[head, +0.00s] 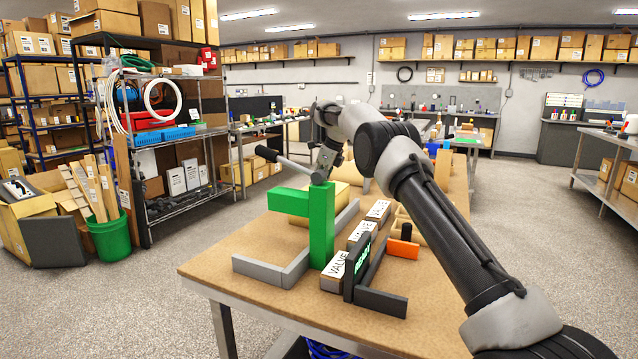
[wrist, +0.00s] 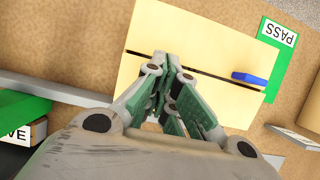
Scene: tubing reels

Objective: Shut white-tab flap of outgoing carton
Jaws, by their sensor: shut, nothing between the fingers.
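The pale yellow carton (wrist: 215,35) is below my gripper in the wrist view, its top crossed by a thin dark seam. A blue tab (wrist: 249,78) lies on it near its right edge. I cannot make out a white tab; my gripper covers part of the carton. In the head view the carton (head: 343,193) is mostly hidden behind the green post. My gripper (wrist: 172,62) is shut and empty, over the carton near the seam. It also shows in the head view (head: 322,178), above the bench. Whether it touches the carton I cannot tell.
A green post with an arm (head: 320,225) stands on the bench (head: 225,262) in front of the carton, with grey bars (head: 268,270) beside it. Labelled boxes (head: 333,275) stand to its right. A green PASS card (wrist: 277,42) lies right of the carton.

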